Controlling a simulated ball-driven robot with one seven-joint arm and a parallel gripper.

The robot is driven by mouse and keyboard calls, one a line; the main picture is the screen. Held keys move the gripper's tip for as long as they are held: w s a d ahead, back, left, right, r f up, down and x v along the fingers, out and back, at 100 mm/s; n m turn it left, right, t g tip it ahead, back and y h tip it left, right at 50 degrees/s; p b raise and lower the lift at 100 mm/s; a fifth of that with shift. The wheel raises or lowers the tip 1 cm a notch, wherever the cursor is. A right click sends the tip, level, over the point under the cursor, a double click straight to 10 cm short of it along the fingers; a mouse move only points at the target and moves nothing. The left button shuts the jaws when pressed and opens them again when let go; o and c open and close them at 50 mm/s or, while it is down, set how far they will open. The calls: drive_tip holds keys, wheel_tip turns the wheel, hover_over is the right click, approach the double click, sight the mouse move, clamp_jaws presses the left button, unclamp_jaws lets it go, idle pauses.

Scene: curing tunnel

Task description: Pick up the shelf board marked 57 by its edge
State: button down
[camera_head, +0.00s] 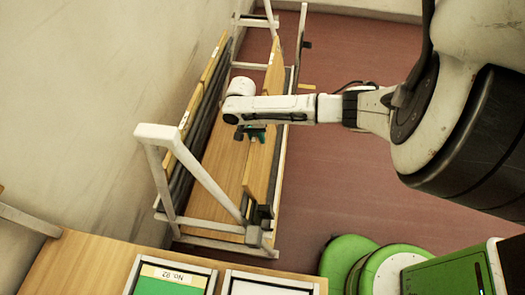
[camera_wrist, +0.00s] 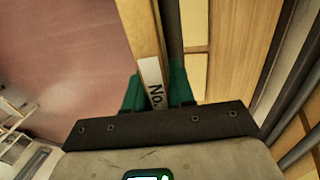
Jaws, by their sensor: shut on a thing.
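A wooden board (camera_head: 262,165) stands on edge in a white-framed rack (camera_head: 205,178). My gripper (camera_head: 252,134) reaches in from the right and is at the board's upper edge. In the wrist view the green fingers of my gripper (camera_wrist: 156,90) sit on both sides of the board's narrow edge (camera_wrist: 143,30), shut on it. A white label on that edge reads "No."; the number after it is hidden by the gripper, so I cannot tell whether it is 57. The board still stands within the rack.
Another labelled board (camera_head: 208,65) stands at the rack's left side, by the wall. Dark bars run along the rack. A wooden table (camera_head: 90,262) in front carries a framed green panel (camera_head: 165,287) labelled No. 92 and a pale framed panel (camera_head: 265,288). Red floor (camera_head: 345,180) is open on the right.

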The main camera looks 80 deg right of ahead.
drive_tip(key=shift+r, duration=0.15)
drive_tip(key=s+v, duration=0.1)
drive_tip(key=v, duration=0.7)
drive_tip(key=s+p+v, duration=0.1)
drive_tip(key=s+v, duration=0.1)
drive_tip(key=v, duration=0.7)
drive_tip(key=shift+s+r, duration=0.25)
drive_tip(key=shift+r, duration=0.35)
